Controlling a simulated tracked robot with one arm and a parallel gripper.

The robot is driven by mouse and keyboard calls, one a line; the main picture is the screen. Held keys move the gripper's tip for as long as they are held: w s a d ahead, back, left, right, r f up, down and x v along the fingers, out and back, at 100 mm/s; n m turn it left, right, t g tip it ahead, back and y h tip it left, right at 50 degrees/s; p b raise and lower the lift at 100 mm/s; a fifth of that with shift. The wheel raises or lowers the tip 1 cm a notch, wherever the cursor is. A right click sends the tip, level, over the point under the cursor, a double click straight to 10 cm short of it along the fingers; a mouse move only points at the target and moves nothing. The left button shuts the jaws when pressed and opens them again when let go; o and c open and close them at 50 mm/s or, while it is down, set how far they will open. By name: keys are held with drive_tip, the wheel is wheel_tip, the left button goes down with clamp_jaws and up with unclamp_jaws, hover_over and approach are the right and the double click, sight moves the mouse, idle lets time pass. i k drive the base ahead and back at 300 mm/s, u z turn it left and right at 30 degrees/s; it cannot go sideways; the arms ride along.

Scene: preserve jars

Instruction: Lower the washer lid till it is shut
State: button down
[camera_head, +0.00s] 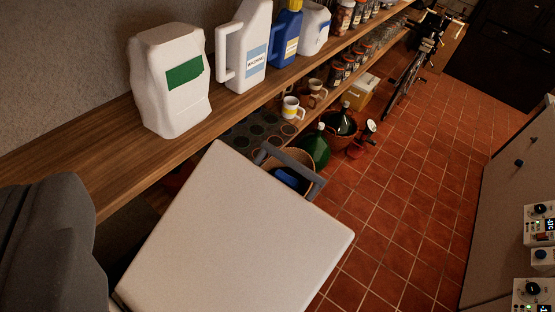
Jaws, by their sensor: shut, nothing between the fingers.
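The washer lid (235,240) is a large pale, square panel filling the lower middle of the view. A grey bar handle (292,163) stands on its far edge. The lid looks raised and tilted, but its exact angle is hard to tell. The washer's body and opening are hidden or out of frame. My gripper (62,195) shows as a dark grey rounded shape, very close at the left edge. It is shut and empty, left of the lid in the picture. I cannot tell whether it touches the lid.
A wooden shelf (110,140) runs along the wall, bearing a white container (172,100), detergent bottles (245,55) and jars. Below are mugs, a green demijohn (316,150) and a basket. A bicycle (415,60) stands farther back.

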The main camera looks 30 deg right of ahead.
sight(235, 238)
drive_tip(key=u, duration=1)
drive_tip(key=k, duration=1.1)
drive_tip(key=z, duration=1.25)
drive_tip(key=i, duration=1)
